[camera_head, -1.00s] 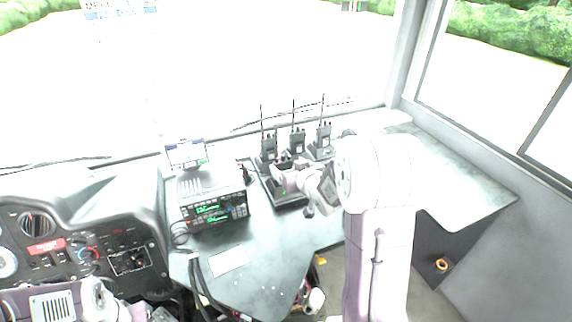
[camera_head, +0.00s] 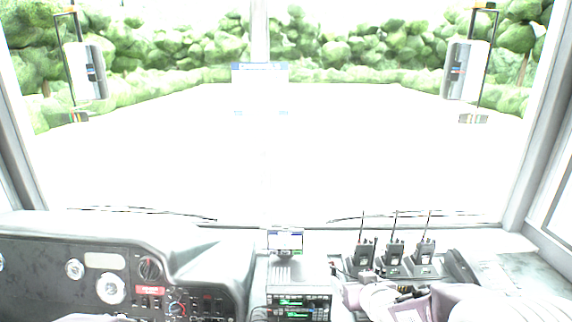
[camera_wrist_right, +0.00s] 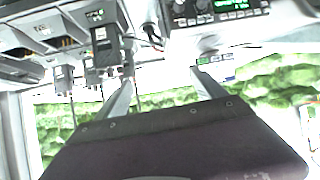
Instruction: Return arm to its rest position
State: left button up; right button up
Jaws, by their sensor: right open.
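My right arm shows at the bottom right of the head view, with its pinkish gripper (camera_head: 352,293) low in front of the radio chargers. In the right wrist view the two fingers of this gripper (camera_wrist_right: 160,78) stand apart with nothing between them. Their tips point towards the dash equipment and the windscreen, and the picture is upside down. Three handheld radios (camera_head: 392,256) stand upright in their chargers just beyond the arm. A handheld radio also shows in the wrist view (camera_wrist_right: 106,47), apart from the fingers. My left gripper is not clearly visible.
A radio unit with green displays (camera_head: 298,306) sits left of the right gripper, with a small screen (camera_head: 285,241) behind it. The instrument panel (camera_head: 40,262) fills the lower left. The windscreen lies beyond the dash. Some bare dash (camera_head: 535,268) lies at the right.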

jog(key=s+a+f+g, duration=0.1)
jog(key=s+f+g, duration=0.3)
jog(key=s, duration=0.7)
jog(key=s+f+g, duration=0.5)
jog(key=s+g, duration=0.1)
jog(key=s, duration=0.5)
jog(key=shift+a+m, duration=0.35)
jog(key=shift+m, duration=0.05)
